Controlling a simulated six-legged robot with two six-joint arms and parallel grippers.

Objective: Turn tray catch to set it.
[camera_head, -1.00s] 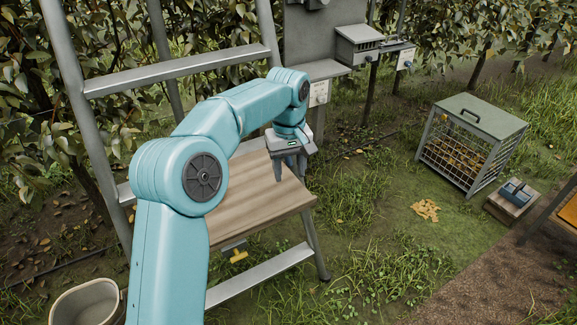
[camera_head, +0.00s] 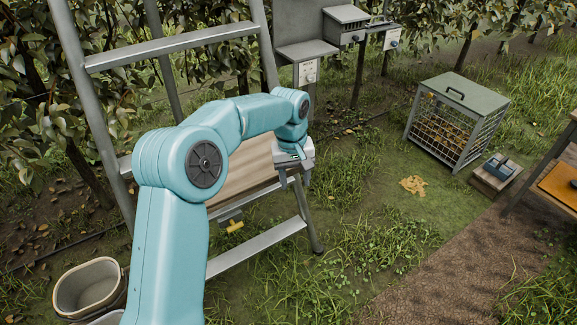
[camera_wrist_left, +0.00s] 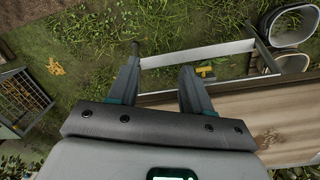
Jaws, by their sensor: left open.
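The tray catch appears as a yellow knob (camera_head: 235,226) under the front edge of the wooden ladder tray (camera_head: 243,172). In the left wrist view the yellow catch (camera_wrist_left: 206,73) shows beyond the right fingertip, beside the tray edge. My left gripper (camera_head: 295,180) is open and empty, fingers pointing down near the tray's right front corner. In the head view it is to the right of the catch and higher, apart from it. In the left wrist view the two fingers (camera_wrist_left: 159,66) are spread with grass between them. My right gripper is not in view.
A ladder rung (camera_head: 257,248) runs below the catch, and a ladder leg (camera_head: 309,222) stands just right of my gripper. A beige bucket (camera_head: 88,287) is at lower left. A wire crate (camera_head: 458,120) stands far right. Grass in front of the ladder is open.

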